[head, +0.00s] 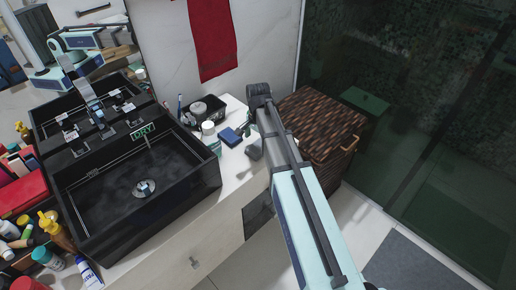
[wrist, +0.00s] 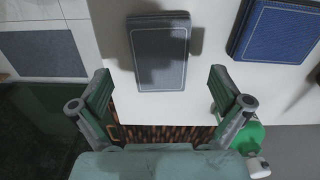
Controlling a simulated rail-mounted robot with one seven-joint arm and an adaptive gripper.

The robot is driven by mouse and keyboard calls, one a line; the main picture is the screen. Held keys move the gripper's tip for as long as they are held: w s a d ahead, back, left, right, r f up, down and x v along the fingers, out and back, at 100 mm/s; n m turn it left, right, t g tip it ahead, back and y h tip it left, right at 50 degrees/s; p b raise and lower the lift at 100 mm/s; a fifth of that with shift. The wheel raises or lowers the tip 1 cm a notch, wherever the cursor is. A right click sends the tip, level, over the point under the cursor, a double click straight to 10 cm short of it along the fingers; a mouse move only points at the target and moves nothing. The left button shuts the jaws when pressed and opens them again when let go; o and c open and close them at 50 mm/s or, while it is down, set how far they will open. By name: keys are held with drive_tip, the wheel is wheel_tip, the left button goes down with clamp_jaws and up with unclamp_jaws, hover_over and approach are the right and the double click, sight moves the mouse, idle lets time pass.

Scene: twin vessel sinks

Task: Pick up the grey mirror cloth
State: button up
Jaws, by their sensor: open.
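The grey mirror cloth (wrist: 160,55) lies flat and folded on the white counter in the wrist view, a dark rectangle with a thin pale border. A shadow falls across it. My gripper (wrist: 159,75) is open, with one finger to the left of the cloth and one to the right, both nearer the bottom of the picture. Nothing is held between the fingers. In the head view my arm reaches over the counter's right end, and I cannot clearly make out the cloth beside it.
A blue folded cloth (wrist: 275,30) lies to the right of the grey one; it also shows in the head view (head: 230,136). A green bottle (wrist: 243,132) is near the right finger. A brown wicker basket (head: 318,125) stands past the counter's end. A black sink (head: 140,190) is left.

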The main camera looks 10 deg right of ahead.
sight(258, 147)
drive_tip(key=shift+f, duration=1.25)
drive_tip(key=c, duration=1.2)
drive_tip(key=shift+r, duration=0.1)
wheel_tip(258, 147, up, 20)
drive_tip(key=shift+f+b, duration=0.1)
drive_tip(key=shift+b, duration=0.9)
drive_tip(key=shift+o, duration=1.4)
drive_tip(key=shift+c, duration=1)
